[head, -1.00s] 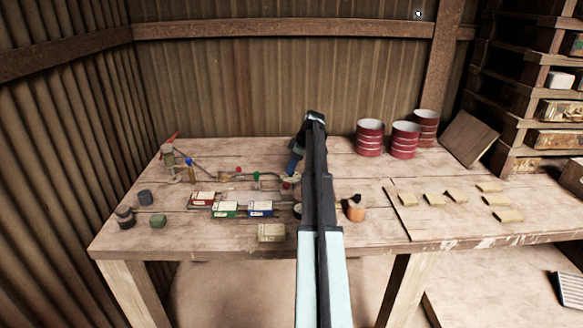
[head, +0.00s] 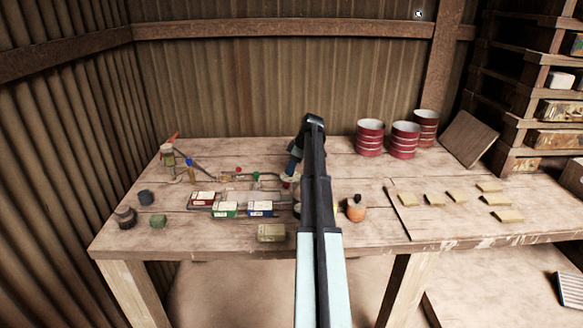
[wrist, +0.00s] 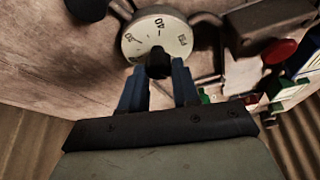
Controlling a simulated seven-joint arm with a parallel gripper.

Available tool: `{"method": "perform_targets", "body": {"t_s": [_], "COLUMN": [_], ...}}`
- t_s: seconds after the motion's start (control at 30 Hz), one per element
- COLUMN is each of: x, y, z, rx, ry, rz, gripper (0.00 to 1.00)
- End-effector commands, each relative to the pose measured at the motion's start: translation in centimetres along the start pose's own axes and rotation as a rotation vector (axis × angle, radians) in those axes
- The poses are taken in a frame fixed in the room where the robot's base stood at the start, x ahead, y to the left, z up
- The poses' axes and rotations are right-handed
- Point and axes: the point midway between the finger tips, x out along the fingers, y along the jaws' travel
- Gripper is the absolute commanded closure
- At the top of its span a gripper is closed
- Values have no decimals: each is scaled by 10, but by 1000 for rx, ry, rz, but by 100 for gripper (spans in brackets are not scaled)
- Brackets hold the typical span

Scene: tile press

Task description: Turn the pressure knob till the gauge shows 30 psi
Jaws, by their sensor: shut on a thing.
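In the wrist view, the black pressure knob (wrist: 158,64) sits between the two blue fingertips of my gripper (wrist: 159,80), which is shut on it. Just beyond the knob is the round white gauge face (wrist: 158,36) with dark numbers. I can make out a tilted 40 on it; the knob hides its lower part and I cannot read the needle for certain. In the head view, the blue end of my gripper (head: 293,164) points down at the table behind my arm. My arm covers the knob and most of the gauge there.
Red, green and blue boxes (head: 225,209) stand left of my arm, near pipework with a red button (wrist: 280,50). An orange bottle (head: 356,209) stands close on the right. Red tins (head: 405,141) stand at the back right, and tan tiles (head: 457,197) lie at the right.

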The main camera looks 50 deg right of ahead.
Motion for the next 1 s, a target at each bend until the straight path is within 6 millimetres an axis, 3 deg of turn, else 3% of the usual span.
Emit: {"method": "perform_targets", "body": {"t_s": [0.1,0.47,1.0], "x": [0,0,0], "y": [0,-1,-4], "z": [0,0,-1], "rx": [0,65,486], "ry": [0,0,0], "rz": [0,28,202], "gripper": [100,100,100]}}
